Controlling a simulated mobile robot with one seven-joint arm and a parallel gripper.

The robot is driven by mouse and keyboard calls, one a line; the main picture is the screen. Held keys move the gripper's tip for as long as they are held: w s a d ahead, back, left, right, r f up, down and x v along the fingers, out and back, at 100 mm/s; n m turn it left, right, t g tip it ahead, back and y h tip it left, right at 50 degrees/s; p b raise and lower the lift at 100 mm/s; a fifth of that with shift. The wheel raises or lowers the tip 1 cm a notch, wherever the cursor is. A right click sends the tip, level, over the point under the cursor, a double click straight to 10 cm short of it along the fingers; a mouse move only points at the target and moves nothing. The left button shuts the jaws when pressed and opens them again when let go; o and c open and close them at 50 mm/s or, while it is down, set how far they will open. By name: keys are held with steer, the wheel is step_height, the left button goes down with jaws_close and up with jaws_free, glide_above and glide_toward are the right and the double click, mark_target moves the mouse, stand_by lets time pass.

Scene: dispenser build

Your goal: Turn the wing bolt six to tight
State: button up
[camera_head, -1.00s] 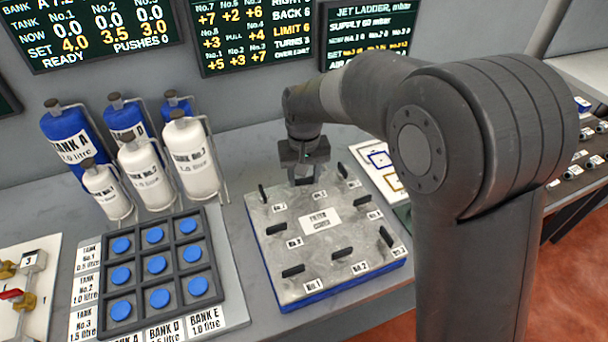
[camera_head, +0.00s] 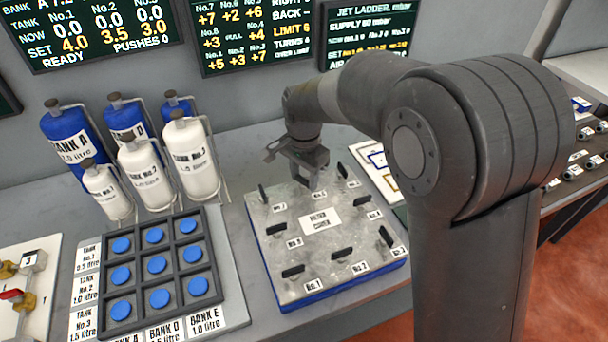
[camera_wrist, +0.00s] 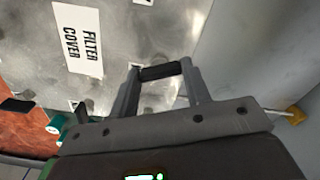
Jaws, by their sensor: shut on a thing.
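The filter cover (camera_head: 290,270) is a grey square plate on a blue base, with several black wing bolts around its edge. My gripper (camera_head: 308,181) reaches down to the bolt at the middle of the back edge. The tag beside it appears to read No.6, but the print is small. In the wrist view this wing bolt (camera_wrist: 160,72) is a short black bar between the two fingers of my gripper (camera_wrist: 160,68), which are shut on its ends. In the head view the gripper mostly hides this bolt.
Neighbouring wing bolts (camera_head: 342,170) and (camera_head: 263,194) stand close on either side. White and blue tanks (camera_head: 187,160) stand to the left, behind a blue-button panel (camera_head: 187,225). A wall screen (camera_head: 265,25) shows LIMIT 6 and TURNS 0.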

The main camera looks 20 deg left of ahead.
mark_target(304, 178)
steer(key=shift+m, duration=2)
steer(key=o, duration=1)
step_height(304, 178, up, 11)
steer(key=shift+f, duration=0.1)
